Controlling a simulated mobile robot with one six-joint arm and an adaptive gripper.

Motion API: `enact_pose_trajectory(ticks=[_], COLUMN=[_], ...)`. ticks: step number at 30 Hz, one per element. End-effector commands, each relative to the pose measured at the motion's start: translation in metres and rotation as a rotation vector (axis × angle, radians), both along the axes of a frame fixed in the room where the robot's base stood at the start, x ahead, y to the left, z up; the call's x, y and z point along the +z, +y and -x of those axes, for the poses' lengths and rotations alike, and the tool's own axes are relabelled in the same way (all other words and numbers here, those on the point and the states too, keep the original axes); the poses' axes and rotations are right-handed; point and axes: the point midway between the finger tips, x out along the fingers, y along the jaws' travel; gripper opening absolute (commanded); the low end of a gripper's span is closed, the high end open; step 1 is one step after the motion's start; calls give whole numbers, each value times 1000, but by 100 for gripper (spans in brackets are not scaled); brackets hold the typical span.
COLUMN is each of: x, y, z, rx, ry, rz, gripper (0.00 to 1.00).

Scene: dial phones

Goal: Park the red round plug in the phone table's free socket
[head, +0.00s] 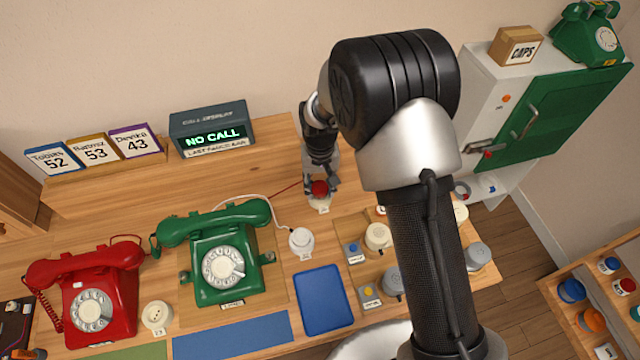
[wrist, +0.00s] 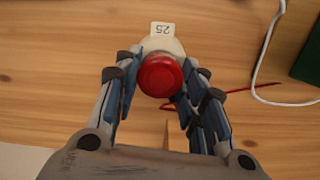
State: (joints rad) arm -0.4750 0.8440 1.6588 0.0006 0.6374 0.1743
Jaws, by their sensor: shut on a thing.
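The red round plug (head: 319,187) is between the fingers of my gripper (head: 320,182), low over the back of the wooden table. In the wrist view, the fingers of my gripper (wrist: 162,76) stand on both sides of the red plug (wrist: 160,77) and are shut on it. A cream round socket (head: 320,205) with a number tag lies under the plug, and it also shows in the wrist view (wrist: 170,45). The plug covers the socket's middle, so I cannot tell whether it is seated. A red cord (wrist: 205,87) trails from the plug.
A green phone (head: 222,252) and a red phone (head: 95,295) stand left. A white plug (head: 301,240) with a white cord is nearby. Another cream socket (head: 157,316) lies between the phones. A blue tray (head: 323,300) is in front. A call display (head: 210,130) stands behind.

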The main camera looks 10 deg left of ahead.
Motion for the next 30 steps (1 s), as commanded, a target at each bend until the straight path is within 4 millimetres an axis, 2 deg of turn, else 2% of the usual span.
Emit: enact_pose_trajectory(ticks=[28, 29, 30], x=[-14, -14, -14], y=[0, 0, 0], z=[0, 0, 0], rx=[0, 0, 0], ry=[-1, -1, -1], rz=[0, 0, 0], gripper=[19, 39, 42])
